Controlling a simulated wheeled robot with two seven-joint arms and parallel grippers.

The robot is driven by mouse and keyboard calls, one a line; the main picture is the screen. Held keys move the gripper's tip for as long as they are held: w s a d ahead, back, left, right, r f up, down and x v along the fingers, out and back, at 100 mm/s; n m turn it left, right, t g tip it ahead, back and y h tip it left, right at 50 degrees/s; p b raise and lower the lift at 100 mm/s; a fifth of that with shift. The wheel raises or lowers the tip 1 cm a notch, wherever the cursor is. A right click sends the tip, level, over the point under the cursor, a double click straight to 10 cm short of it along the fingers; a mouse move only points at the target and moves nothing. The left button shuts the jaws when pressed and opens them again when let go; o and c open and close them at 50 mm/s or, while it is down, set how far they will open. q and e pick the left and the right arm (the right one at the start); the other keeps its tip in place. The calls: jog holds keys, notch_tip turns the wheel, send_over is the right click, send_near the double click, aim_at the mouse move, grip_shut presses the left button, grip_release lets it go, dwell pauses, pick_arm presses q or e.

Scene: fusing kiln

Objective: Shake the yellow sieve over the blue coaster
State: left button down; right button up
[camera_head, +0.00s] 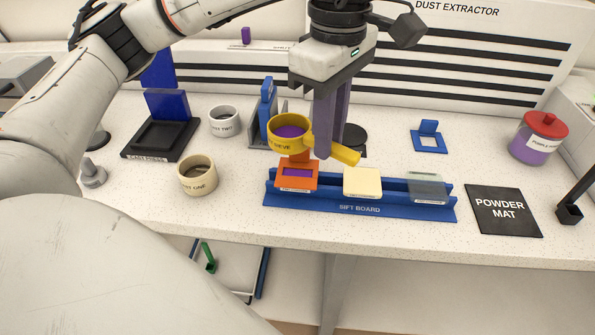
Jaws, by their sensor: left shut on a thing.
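My left gripper (325,150) comes down from above and is shut on the handle of the yellow sieve (289,144). The sieve holds purple powder and is above the left part of the sift board, over an orange frame (297,186) with a purple patch in its opening. The handle points to the lower right. No plainly blue coaster shows; a grey-blue, glassy coaster (428,187) sits at the right of the blue sift board (359,209). A cream coaster (362,183) sits in the middle. My right gripper is not in view.
A black powder mat (503,211) lies at the right. A blue square frame (429,151) and a red-lidded jar (538,138) are behind. A cream pot (197,176), a white pot (224,121) and a black press (160,140) stand at the left.

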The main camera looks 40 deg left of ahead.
pick_arm(q)
jog(key=shift+r+p, duration=1.35)
jog(key=shift+r, duration=0.7)
dwell(0.5)
